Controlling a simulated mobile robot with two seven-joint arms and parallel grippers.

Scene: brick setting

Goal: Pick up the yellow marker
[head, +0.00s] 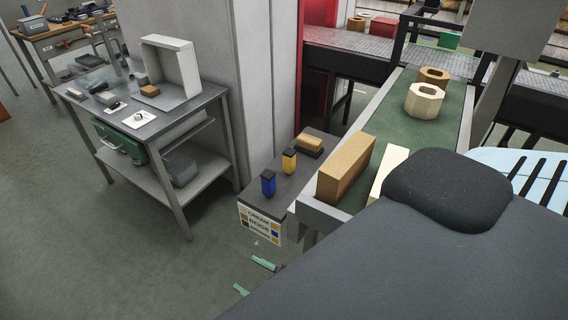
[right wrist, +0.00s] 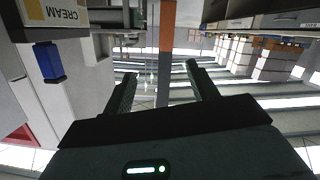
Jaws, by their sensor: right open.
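The yellow marker (head: 289,161), a small block with a dark cap, stands upright on a grey ledge (head: 248,192) beside the conveyor in the head view. A blue marker (head: 268,184) stands nearer the ledge's front edge; it also shows in the right wrist view (right wrist: 48,62). My right gripper (head: 252,277) is mostly hidden by my own arm, with only green fingertips showing low in front of the ledge. In the right wrist view my right gripper (right wrist: 160,82) is open and empty. The yellow marker is not visible there. My left gripper is not in view.
A tan block on a dark base (head: 309,145) sits behind the yellow marker. A label sign (head: 260,222) hangs on the ledge's front. A brown brick (head: 345,170) stands on the conveyor (head: 385,128) to the right. A grey workbench (head: 150,122) stands left, with open floor before it.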

